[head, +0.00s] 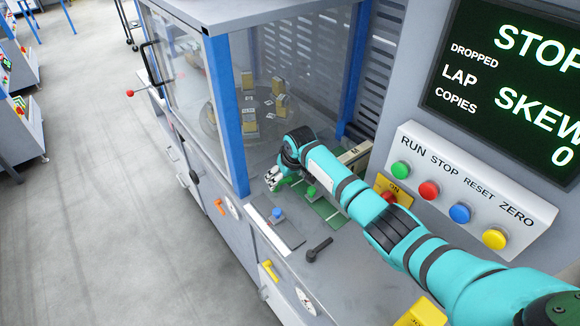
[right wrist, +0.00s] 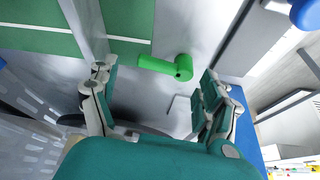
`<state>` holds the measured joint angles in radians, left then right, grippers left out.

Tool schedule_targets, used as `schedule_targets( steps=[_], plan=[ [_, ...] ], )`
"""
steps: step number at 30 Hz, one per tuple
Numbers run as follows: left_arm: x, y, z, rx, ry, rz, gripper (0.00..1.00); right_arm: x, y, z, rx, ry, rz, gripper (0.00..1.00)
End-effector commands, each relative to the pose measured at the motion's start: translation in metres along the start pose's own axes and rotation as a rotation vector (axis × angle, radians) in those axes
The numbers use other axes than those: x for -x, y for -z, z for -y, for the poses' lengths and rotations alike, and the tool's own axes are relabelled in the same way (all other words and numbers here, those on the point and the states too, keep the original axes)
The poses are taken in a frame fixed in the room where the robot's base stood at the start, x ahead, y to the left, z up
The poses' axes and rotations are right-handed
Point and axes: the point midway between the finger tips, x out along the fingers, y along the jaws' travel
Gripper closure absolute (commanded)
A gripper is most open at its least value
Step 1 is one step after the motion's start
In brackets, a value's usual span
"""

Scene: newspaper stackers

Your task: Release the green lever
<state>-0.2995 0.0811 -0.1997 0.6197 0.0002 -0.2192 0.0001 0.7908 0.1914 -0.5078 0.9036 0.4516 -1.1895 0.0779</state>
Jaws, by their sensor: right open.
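The green lever (right wrist: 158,65) shows in the right wrist view as a short bright green bar with a rounded end, on a grey surface beside a green panel. My right gripper (right wrist: 156,84) is open, with one finger to each side of the lever's end in that view. I see no contact, and I cannot tell how far beyond the fingertips the lever is. In the head view my right gripper (head: 272,178) is low over the machine's deck, left of a green knob (head: 311,191) on a green plate. The lever is hard to make out there. My left gripper is not in view.
A blue knob (head: 278,214) on a grey plate and a black lever (head: 319,249) lie nearer on the deck. A blue post (head: 226,115) and clear guard stand close to the gripper. A button box (head: 461,214) is at right. Floor at left is open.

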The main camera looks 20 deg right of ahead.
Motion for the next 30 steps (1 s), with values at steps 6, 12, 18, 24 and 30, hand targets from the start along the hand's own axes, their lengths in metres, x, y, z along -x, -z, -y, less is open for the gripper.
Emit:
schedule_targets(
  steps=[6, 12, 18, 24, 30],
  plan=[
    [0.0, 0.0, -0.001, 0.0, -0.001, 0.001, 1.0, 0.04, 0.0, -0.001, 0.003, -0.002, -0.004, 0.19],
    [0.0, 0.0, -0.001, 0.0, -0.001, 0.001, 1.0, 0.078, 0.0, -0.001, 0.002, -0.003, -0.003, 0.19],
    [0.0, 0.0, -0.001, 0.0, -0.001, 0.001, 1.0, 0.098, -0.001, -0.001, 0.0, -0.004, 0.001, 0.19],
    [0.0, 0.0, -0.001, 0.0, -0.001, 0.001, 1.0, 0.102, -0.001, -0.001, 0.0, -0.004, 0.001, 0.19],
    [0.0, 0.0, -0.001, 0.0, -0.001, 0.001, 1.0, 0.102, -0.001, -0.001, 0.0, -0.004, 0.001, 0.19]
  ],
)
